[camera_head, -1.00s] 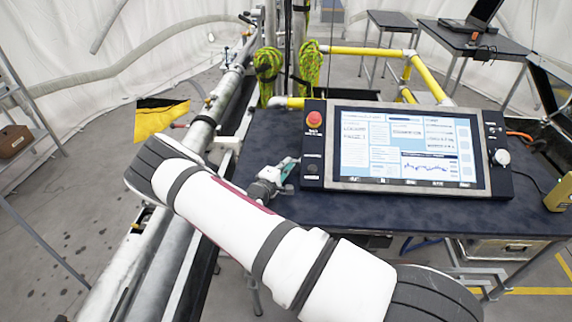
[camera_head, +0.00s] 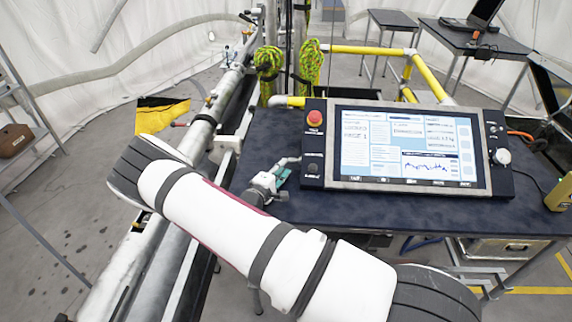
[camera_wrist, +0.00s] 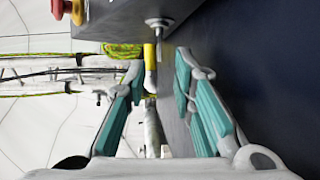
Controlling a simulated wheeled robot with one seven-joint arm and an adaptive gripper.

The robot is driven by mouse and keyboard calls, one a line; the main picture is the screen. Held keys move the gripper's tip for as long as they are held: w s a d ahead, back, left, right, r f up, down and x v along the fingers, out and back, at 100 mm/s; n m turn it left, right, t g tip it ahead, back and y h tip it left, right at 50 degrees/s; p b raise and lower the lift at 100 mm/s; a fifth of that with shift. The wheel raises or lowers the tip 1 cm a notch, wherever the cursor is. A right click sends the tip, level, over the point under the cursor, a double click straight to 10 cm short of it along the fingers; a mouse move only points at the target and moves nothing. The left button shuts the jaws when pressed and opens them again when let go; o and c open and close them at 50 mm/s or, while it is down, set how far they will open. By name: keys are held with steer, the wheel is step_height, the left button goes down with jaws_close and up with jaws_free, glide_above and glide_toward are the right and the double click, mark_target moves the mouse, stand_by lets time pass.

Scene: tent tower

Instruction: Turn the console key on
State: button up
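The console (camera_head: 494,178) is a dark box with a lit screen (camera_head: 405,145), standing on a dark blue table. In the wrist view, the key (camera_wrist: 158,29) is a thin metal piece standing out from a round pale lock on the console face (camera_wrist: 128,14). In the head view, the key cannot be made out clearly. My gripper (camera_wrist: 159,68) is open, with teal finger pads on either side and nothing between them. The key is ahead of the fingertips, roughly in line with the gap and apart from them. In the head view, my gripper (camera_head: 283,172) is beside the console's left edge.
A red stop button (camera_head: 314,118) is on the console's upper left; it also shows in the wrist view (camera_wrist: 75,10). A pale knob (camera_head: 502,157) is on the right side. The table (camera_head: 400,213) is clear in front of the console. Yellow rails (camera_head: 372,52) stand behind.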

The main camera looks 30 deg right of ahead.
steer(key=v, duration=0.8)
steer(key=shift+a, duration=0.1)
